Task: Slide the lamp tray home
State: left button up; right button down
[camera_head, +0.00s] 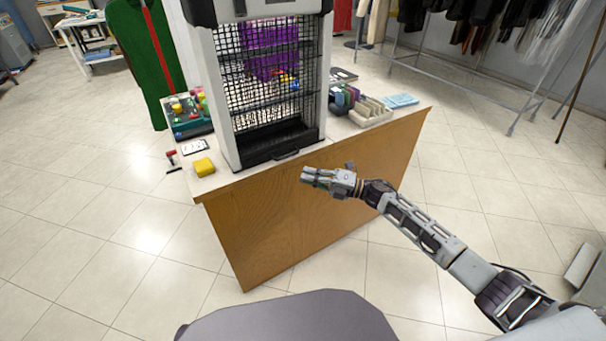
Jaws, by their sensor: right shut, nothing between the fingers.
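A tall grey-framed machine with a black grid front (262,85) stands on the wooden counter. At its foot is a black tray (272,147) with a small dark handle (286,154) that sticks out over the counter's front edge. I take this for the lamp tray; how far out it sits is hard to tell. My right gripper (305,175) is shut and empty. It is in front of the counter's front edge, a little right of and below the handle in the picture, apart from it. My left gripper is not in view.
A beige divided box (371,112) and blue papers (400,101) lie right. The floor around the counter is clear; a clothes rail stands behind.

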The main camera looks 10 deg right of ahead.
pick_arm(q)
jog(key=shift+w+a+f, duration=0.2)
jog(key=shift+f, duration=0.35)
pick_arm(e)
jog(key=v, duration=0.6)
jog(key=shift+s+d, duration=0.2)
jog(key=shift+d, duration=0.15)
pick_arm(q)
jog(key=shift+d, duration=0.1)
pick_arm(e)
jog(key=shift+f, duration=0.1)
